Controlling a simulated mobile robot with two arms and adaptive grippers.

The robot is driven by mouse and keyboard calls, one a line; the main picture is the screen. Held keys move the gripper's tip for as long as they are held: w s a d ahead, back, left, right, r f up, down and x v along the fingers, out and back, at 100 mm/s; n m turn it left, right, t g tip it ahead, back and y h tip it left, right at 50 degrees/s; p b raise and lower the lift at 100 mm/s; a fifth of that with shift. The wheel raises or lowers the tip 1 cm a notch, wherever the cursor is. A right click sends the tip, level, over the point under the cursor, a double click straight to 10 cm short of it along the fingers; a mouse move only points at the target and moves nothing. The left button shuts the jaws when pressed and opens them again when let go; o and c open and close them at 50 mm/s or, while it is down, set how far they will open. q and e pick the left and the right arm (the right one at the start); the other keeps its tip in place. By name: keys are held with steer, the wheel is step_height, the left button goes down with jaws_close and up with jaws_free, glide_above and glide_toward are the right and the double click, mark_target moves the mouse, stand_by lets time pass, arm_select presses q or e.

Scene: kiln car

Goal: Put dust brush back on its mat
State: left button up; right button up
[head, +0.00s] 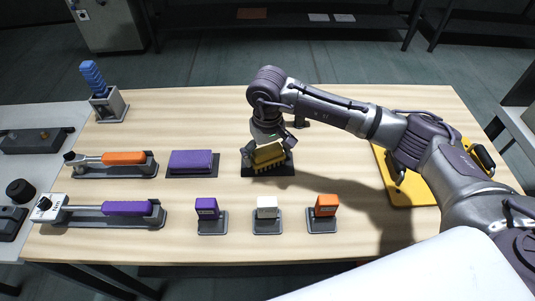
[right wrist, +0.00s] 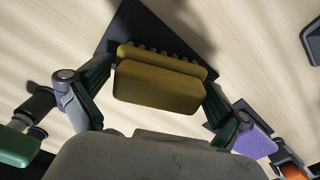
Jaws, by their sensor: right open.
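The dust brush (head: 268,155) is a yellow block with a row of bristles along one side. It is at its dark mat (head: 283,171) in the middle of the table and looks slightly tilted. In the right wrist view the brush (right wrist: 160,80) overlaps the dark mat (right wrist: 135,22). My right gripper (head: 270,146) is open, with its fingers on either side of the brush. I cannot tell whether the brush rests fully flat on the mat. My left gripper is not in view.
A purple block (head: 191,160) lies on a mat to the left. Two long-handled tools with orange (head: 124,158) and purple (head: 127,208) grips lie in holders. Several small upright pieces stand along the front. A yellow board (head: 407,191) lies to the right under my arm.

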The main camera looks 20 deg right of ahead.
steer(key=shift+r+p, duration=1.4)
steer(key=shift+r, duration=2.2)
steer(key=shift+r, duration=0.2)
step_height(320, 180, up, 12)
steer(key=shift+f, duration=0.15)
